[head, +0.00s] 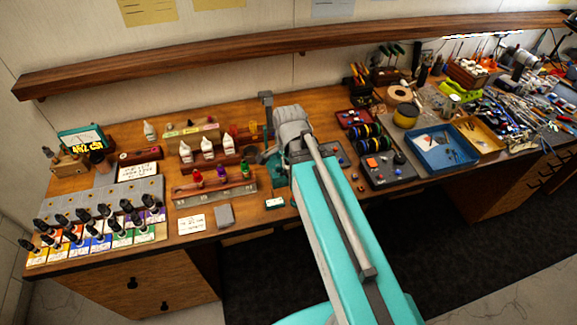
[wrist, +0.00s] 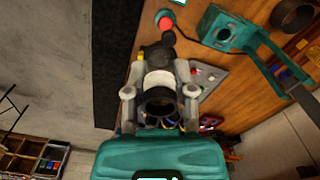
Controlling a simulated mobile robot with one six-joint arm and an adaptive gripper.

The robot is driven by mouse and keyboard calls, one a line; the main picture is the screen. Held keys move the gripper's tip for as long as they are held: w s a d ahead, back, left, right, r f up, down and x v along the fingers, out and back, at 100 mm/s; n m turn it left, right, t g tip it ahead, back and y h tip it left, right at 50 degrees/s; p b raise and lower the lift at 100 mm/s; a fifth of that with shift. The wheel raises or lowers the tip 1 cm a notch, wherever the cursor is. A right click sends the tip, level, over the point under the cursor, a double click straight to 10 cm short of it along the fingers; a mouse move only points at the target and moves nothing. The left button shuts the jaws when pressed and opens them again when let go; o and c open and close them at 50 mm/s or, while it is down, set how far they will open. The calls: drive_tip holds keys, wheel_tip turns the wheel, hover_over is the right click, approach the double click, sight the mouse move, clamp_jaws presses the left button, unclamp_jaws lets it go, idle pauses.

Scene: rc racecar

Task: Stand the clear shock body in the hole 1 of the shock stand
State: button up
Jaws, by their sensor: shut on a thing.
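In the wrist view my gripper (wrist: 159,80) is shut on a pale, whitish cylinder, which looks like the clear shock body (wrist: 158,78). A dark ring shows at its end nearest the camera, and a dark round shape lies just beyond it. In the head view my own arm hides the fingertips and the held piece. A long low rack (head: 216,190) at the middle left of the bench holds red, purple and green pieces upright; it looks like the shock stand. Its holes are too small to tell apart, and I cannot make out the rack in the wrist view.
White bottles (head: 207,148) stand in a rack behind the coloured pieces. Several dark-capped bottles (head: 101,228) stand on coloured cards at left. A small grey block (head: 225,215) lies near the front edge. A teal fixture (wrist: 219,29) is close by in the wrist view.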

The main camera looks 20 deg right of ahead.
drive_tip(key=shift+r+p, duration=0.35)
drive_tip(key=shift+r, duration=0.1)
wheel_tip(320, 180, down, 13)
drive_tip(key=b, duration=1.3)
drive_tip(key=shift+r, duration=0.1)
